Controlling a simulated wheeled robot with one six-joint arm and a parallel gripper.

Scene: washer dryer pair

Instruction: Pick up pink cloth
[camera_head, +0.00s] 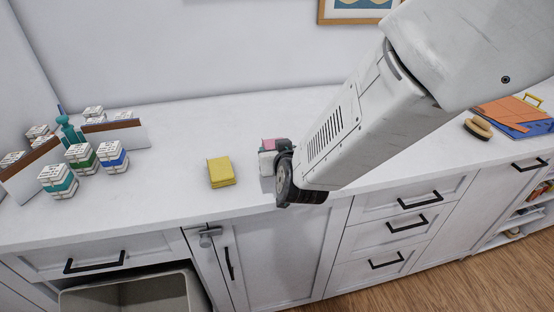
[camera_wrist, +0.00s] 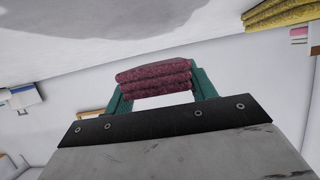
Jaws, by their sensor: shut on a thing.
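The pink cloth (camera_wrist: 154,82) is a folded, layered stack in the wrist view, dark pink and textured. It sits between the two green fingertips of my gripper (camera_wrist: 160,90), which is shut on it. In the head view a small part of the pink cloth (camera_head: 274,144) shows beside my gripper (camera_head: 268,158), low over the white counter. My wrist and arm hide most of the fingers there. I cannot tell whether the cloth touches the counter.
A yellow folded cloth (camera_head: 221,171) lies on the white counter (camera_head: 190,120) left of my gripper. Several small white boxes (camera_head: 82,156) stand at the left. A brush (camera_head: 478,128) and colored folders (camera_head: 514,114) lie at the right. An open bin drawer (camera_head: 135,297) is below.

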